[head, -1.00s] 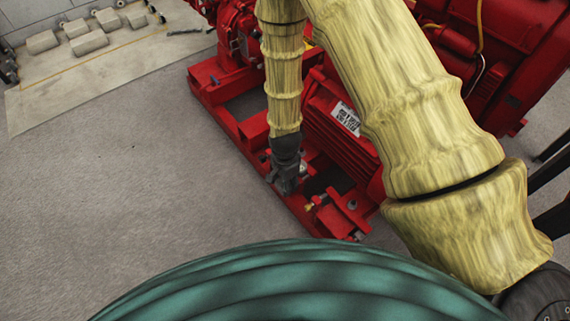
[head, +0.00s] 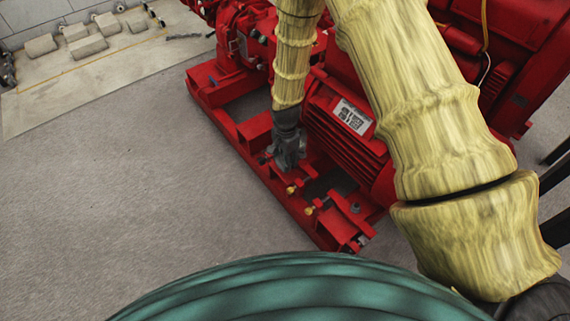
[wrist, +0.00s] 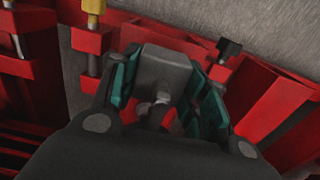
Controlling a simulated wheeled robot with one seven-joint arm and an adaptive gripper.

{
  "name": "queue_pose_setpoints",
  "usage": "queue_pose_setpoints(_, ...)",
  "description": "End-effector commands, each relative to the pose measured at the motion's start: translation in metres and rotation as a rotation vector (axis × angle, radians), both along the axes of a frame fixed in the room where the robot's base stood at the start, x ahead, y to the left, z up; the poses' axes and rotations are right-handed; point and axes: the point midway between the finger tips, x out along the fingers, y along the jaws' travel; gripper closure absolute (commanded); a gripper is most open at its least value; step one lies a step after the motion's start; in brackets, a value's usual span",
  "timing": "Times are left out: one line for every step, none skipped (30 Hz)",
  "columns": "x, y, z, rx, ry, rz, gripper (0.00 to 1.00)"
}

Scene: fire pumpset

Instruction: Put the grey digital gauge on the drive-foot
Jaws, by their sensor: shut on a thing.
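My gripper (wrist: 168,100) is shut on a grey block-like thing (wrist: 165,70), which looks like the grey digital gauge, held between its teal finger pads. Its display face does not show. In the head view my gripper (head: 287,158) hangs low beside the red motor, over the red base frame (head: 262,180). Red foot brackets stand on this frame; one (head: 345,215) is at its near end. I cannot tell which is the drive-foot, or whether the gauge touches the red metal below it.
Two brass-coloured fittings (head: 291,189) (head: 309,210) stand near my gripper. A small black block-headed part (wrist: 230,47) is just right of the fingers in the wrist view. The finned red motor (head: 340,130) rises close by. Grey floor (head: 110,190) is clear at the left.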

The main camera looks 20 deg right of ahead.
Motion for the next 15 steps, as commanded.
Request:
queue_pose_setpoints(0.0, 0.0, -0.01, 0.0, 0.0, 0.0, 1.0)
queue_pose_setpoints(0.0, 0.0, -0.014, 0.0, 0.0, -0.001, 1.0)
queue_pose_setpoints(0.0, 0.0, -0.018, 0.0, -0.001, 0.0, 1.0)
queue_pose_setpoints(0.0, 0.0, -0.02, 0.0, -0.001, 0.0, 1.0)
queue_pose_setpoints(0.001, 0.0, -0.022, 0.0, -0.001, 0.0, 1.0)
queue_pose_setpoints(0.001, 0.0, -0.024, 0.001, -0.002, 0.0, 1.0)
queue_pose_setpoints(0.001, 0.0, -0.024, 0.001, -0.002, 0.0, 1.0)
queue_pose_setpoints(0.001, 0.0, -0.024, 0.001, -0.002, 0.0, 1.0)
queue_pose_setpoints(0.001, 0.0, -0.023, 0.0, -0.002, 0.0, 1.0)
queue_pose_setpoints(0.001, 0.0, -0.023, 0.0, -0.002, 0.0, 1.0)
queue_pose_setpoints(0.001, 0.0, -0.023, 0.001, -0.002, 0.0, 1.0)
queue_pose_setpoints(0.001, 0.0, -0.023, 0.001, -0.002, 0.0, 1.0)
queue_pose_setpoints(0.001, 0.0, -0.023, 0.001, -0.002, 0.0, 1.0)
queue_pose_setpoints(0.001, 0.0, -0.023, 0.001, -0.002, 0.0, 1.0)
queue_pose_setpoints(0.001, 0.0, -0.023, 0.001, -0.002, 0.0, 1.0)
